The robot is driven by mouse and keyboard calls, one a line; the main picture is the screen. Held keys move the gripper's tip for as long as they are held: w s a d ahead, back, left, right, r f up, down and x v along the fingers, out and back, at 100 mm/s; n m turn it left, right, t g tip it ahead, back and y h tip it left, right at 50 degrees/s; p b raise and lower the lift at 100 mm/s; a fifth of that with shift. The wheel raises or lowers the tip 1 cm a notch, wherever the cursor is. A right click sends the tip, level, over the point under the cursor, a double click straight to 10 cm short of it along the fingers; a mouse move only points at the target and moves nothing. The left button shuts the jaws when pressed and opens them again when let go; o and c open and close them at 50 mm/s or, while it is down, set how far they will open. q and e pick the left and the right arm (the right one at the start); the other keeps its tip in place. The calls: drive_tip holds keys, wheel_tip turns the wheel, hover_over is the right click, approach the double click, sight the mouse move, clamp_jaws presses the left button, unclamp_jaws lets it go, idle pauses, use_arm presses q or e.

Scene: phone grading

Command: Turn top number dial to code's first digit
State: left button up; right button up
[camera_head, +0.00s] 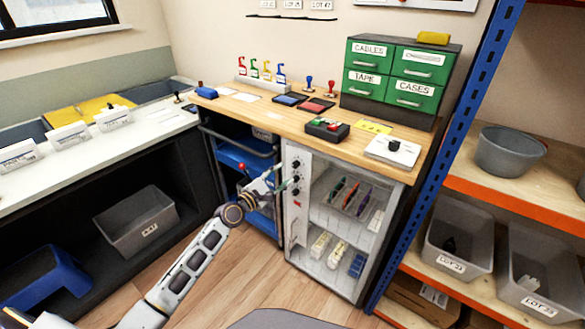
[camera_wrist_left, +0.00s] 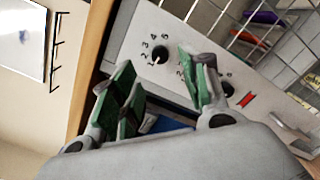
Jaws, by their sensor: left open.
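The top number dial (camera_head: 297,163) is a black knob at the top of the white panel on the cabinet's front. It also shows in the left wrist view (camera_wrist_left: 160,54), with small digits around it; its setting is too small to tell. Two more dark dials, a middle one (camera_head: 297,178) and a lower one (camera_head: 296,191), sit below it. My left gripper (camera_head: 284,181) is open and empty in front of the panel. In the left wrist view, its green-padded fingers (camera_wrist_left: 160,92) are apart, and one partly hides the middle dial. My right gripper is not in view.
A red piece (camera_wrist_left: 246,99) sits below the dials. The cabinet (camera_head: 345,218) has a wire-grid door with pens and boxes behind it. A yellow note (camera_head: 373,126) lies on the wooden counter (camera_head: 262,112), its writing unreadable. A blue cart (camera_head: 240,160) stands left of the panel.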

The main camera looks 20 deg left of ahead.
sight(294, 166)
use_arm(q)
drive_tip(key=shift+x, duration=1.45)
drive_tip(key=shift+b+x, duration=0.3)
drive_tip(key=shift+x, duration=1.75)
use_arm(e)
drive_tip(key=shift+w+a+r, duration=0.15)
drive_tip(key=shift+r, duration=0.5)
use_arm(q)
clamp_jaws()
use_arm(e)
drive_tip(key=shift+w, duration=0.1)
